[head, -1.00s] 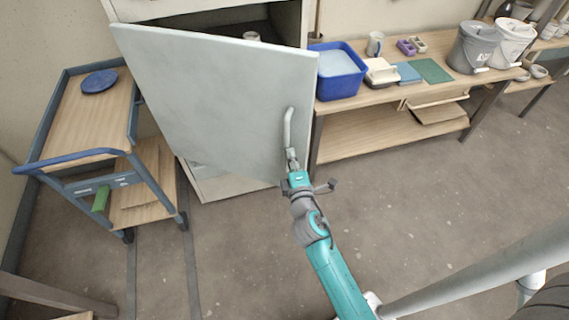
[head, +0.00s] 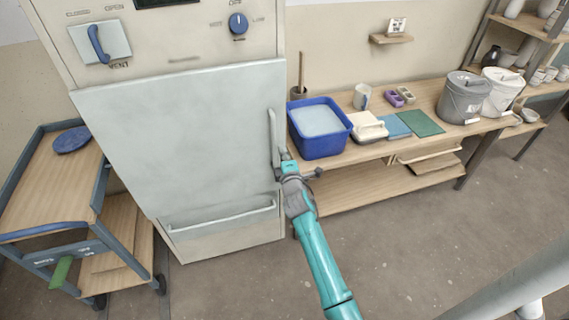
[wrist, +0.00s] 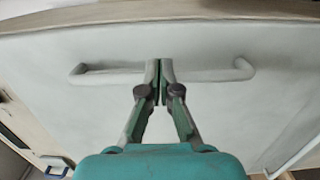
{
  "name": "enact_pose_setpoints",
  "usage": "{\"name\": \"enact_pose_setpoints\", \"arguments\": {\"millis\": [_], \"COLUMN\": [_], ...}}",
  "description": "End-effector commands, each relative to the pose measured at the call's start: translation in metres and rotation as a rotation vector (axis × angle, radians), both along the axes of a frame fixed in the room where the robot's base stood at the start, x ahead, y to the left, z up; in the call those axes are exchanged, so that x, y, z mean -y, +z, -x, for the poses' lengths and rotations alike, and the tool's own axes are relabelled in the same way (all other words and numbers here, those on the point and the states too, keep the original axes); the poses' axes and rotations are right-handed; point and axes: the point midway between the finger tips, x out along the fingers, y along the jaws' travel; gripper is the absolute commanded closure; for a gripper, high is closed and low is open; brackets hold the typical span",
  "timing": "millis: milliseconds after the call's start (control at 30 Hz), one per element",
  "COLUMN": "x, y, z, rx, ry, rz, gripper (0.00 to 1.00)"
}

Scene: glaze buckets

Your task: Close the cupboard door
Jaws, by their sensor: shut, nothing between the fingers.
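The cupboard door (head: 185,140) is a pale grey panel that lies flat against the cupboard front in the head view, with no visible gap at its edges. Its upright bar handle (head: 272,135) is at the right edge. My gripper (head: 284,158) is at the lower part of that handle. In the wrist view the handle (wrist: 215,75) runs across the picture, and my gripper (wrist: 159,68) is shut in front of its middle, with the fingertips together. Whether the fingers touch the handle or door I cannot tell.
Above the door are a blue vent lever (head: 98,42) and a blue knob (head: 238,23). A drawer handle (head: 220,215) is below. A trolley (head: 40,200) stands left. A bench to the right holds a blue tub (head: 335,143) and buckets (head: 462,98). The floor in front is clear.

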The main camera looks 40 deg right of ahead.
Motion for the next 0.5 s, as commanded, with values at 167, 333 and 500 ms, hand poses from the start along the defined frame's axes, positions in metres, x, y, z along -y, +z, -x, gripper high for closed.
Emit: {"name": "enact_pose_setpoints", "arguments": {"millis": [167, 333, 500], "x": [0.008, 0.011, 0.011], "y": [0.000, 0.000, -0.001], "z": [-0.015, -0.021, -0.022], "rx": [-0.001, -0.001, -0.001], "ry": [0.000, 0.000, 0.000], "rz": [0.000, 0.000, 0.000], "gripper": [1.00, 1.00, 1.00]}}
